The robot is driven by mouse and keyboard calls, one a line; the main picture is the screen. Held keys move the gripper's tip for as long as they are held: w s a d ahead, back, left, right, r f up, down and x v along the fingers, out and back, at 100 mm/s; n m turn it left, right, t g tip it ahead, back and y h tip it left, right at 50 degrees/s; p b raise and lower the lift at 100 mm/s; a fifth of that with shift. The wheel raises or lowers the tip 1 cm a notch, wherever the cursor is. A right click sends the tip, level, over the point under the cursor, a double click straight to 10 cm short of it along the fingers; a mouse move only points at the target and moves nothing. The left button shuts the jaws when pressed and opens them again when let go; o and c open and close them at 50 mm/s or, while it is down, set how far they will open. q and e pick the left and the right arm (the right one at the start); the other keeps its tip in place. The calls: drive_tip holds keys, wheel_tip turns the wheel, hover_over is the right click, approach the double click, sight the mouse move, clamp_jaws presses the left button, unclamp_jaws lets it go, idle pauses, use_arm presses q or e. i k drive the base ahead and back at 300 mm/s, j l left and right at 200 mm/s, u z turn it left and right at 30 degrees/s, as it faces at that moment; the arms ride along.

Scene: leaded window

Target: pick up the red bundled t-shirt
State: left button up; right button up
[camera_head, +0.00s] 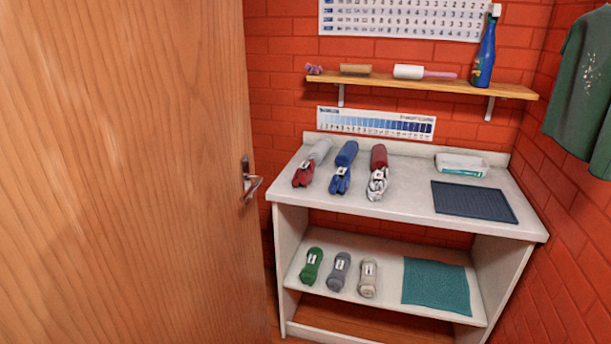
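A red bundle (303,174) lies at the front left of the white counter top (415,205), with a grey roll (320,150) just behind it. A darker red roll (379,156) lies farther right at the back, behind a white and grey bundle (377,184). I cannot tell for sure which red one is the t-shirt. Between them lie a blue roll (347,153) and a blue bundle (340,181) with a pale label. Neither of my grippers is in view.
A wooden door (120,180) with a metal handle fills the left. A dark mat (474,202) and white box (461,165) occupy the counter's right. The lower shelf (386,303) holds green, grey and beige bundles and a teal cloth (436,286). A wooden shelf (430,86) hangs above.

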sight(303, 174)
drive_tip(key=i+l, duration=0.7)
drive_tip(key=i+j+u, duration=0.05)
drive_tip(key=i, duration=0.05)
